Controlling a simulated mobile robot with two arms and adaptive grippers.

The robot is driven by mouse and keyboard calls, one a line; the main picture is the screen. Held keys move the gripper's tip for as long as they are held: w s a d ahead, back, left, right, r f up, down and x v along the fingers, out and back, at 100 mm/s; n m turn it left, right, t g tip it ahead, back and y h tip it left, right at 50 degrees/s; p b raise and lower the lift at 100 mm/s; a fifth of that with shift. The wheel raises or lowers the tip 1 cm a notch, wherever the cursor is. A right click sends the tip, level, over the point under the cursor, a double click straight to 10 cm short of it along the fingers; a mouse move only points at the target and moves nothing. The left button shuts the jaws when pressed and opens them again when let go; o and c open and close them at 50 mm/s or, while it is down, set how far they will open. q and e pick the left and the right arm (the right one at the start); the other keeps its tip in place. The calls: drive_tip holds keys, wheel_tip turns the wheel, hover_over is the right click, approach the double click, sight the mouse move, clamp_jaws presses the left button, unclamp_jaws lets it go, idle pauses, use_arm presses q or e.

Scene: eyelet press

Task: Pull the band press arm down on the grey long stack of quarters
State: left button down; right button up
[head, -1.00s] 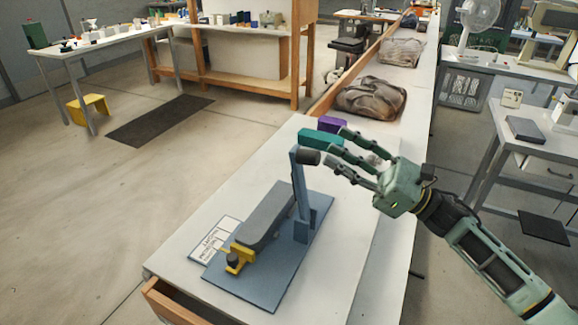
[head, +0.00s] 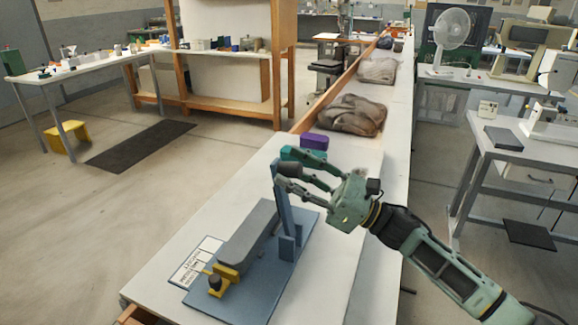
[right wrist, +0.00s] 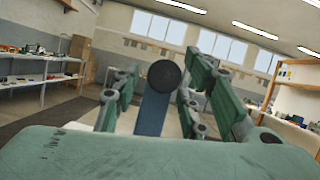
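The press has a blue-grey base plate (head: 262,287) on the bench and an upright blue arm (head: 284,205) at its far end. A long grey stack (head: 249,234) lies along the plate, with a yellow clamp (head: 222,280) at its near end. My right gripper (head: 288,170) is at the top of the arm, its fingers hiding most of the knob in the head view. In the right wrist view the dark round knob (right wrist: 164,76) sits between the spread fingers, with gaps visible on both sides. My left gripper is not in view.
A purple block (head: 314,141) and a partly hidden teal block (head: 289,153) stand behind the press. A printed card (head: 196,262) lies left of the plate. Grey-brown bundles (head: 352,115) lie farther along the bench (head: 335,285). The bench surface right of the press is clear.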

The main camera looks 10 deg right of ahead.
drive_tip(key=shift+w+a+r, duration=0.15)
drive_tip(key=shift+w+a, duration=0.05)
drive_tip(key=shift+a, duration=0.25)
clamp_jaws()
idle(0.3)
